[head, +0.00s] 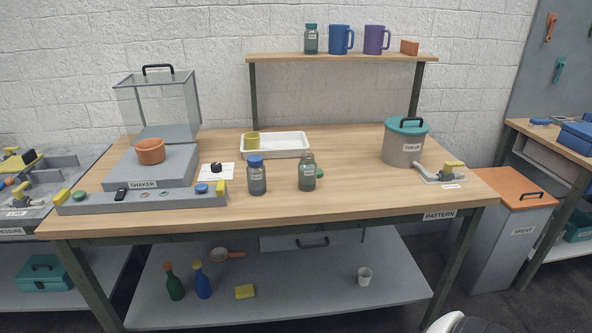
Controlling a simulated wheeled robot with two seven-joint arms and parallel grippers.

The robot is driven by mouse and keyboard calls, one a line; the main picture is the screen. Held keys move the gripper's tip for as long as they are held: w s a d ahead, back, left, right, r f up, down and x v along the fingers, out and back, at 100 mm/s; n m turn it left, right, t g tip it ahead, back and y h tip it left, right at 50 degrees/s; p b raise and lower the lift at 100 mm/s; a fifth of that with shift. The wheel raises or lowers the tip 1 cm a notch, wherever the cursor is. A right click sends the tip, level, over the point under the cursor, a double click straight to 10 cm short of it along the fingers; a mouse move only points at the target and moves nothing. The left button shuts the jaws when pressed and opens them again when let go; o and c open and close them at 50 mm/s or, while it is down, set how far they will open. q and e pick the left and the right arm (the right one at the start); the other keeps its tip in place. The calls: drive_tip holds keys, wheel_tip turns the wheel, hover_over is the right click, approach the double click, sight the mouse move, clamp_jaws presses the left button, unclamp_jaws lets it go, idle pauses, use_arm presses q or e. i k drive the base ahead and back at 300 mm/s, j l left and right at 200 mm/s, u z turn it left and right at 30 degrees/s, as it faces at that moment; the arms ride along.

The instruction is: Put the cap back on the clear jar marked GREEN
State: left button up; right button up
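A clear jar (307,174) with a small white label stands upright on the workbench, right of centre near the front. The label is too small to read for sure. No cap shows on its neck. A small green round thing (321,173), which looks like a cap, is on the bench just right of the jar, partly hidden by it. A second clear jar (257,178) with a blue cap (256,161) stands to the left. Neither of my grippers is in view.
A white tray (292,152) with a yellow cup (252,141) lies behind the jars. The grey shaker (148,172) is at left, a black knob on white card (216,168) beside it.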

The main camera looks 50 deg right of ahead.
sight(307, 165)
drive_tip(key=z, duration=1.5)
drive_tip(key=i+l+u, duration=0.35)
drive_tip(key=i+l, duration=0.2)
drive_tip(key=i+l+u, duration=0.4)
drive_tip(key=i+l, duration=0.25)
